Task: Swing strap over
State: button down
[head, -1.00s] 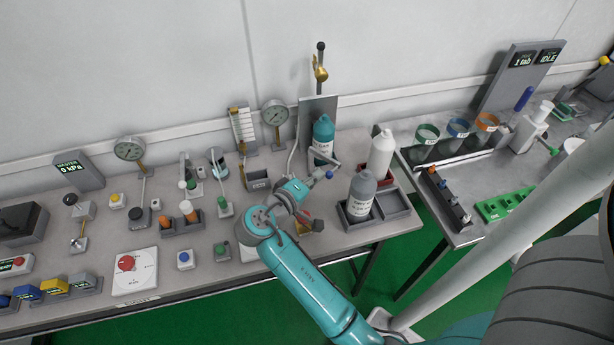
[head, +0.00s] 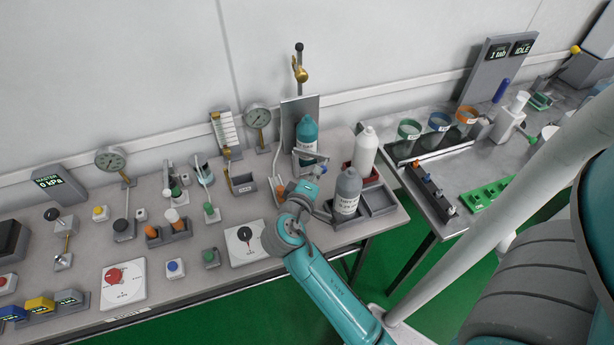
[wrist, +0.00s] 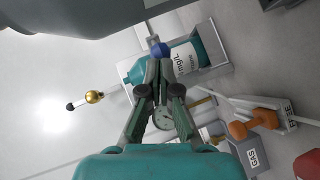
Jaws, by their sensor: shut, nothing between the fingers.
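A teal bottle (head: 307,132) stands upright against a grey back plate at the rear of the bench. A grey strap bar (head: 310,157) shows at the front of its lower half; whether it is latched I cannot tell. In the wrist view the bottle (wrist: 181,66) lies sideways, with a blue knob (wrist: 160,50) in front of it. My gripper (wrist: 160,66) is shut and empty, its fingertips at the knob's near edge; contact is unclear. In the head view my wrist is low in front of the bottle and hides part of the bracket.
A grey bottle (head: 347,190) and a white bottle (head: 365,150) stand close on the right in trays. A dial plate (head: 246,240) lies left of my arm. A pressure gauge (head: 258,117) and brass valve (head: 301,72) stand near the bottle. An orange handle labelled FREE (wrist: 262,121) is nearby.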

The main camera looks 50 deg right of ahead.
jog(key=d, duration=0.2)
jog(key=shift+s+d, duration=0.35)
jog(key=shift+s, duration=0.05)
jog(key=shift+d, duration=1.65)
jog(key=shift+s+a, duration=0.1)
jog(key=v, duration=1.1)
jog(key=shift+a, duration=0.3)
jog(key=shift+s+r, duration=0.1)
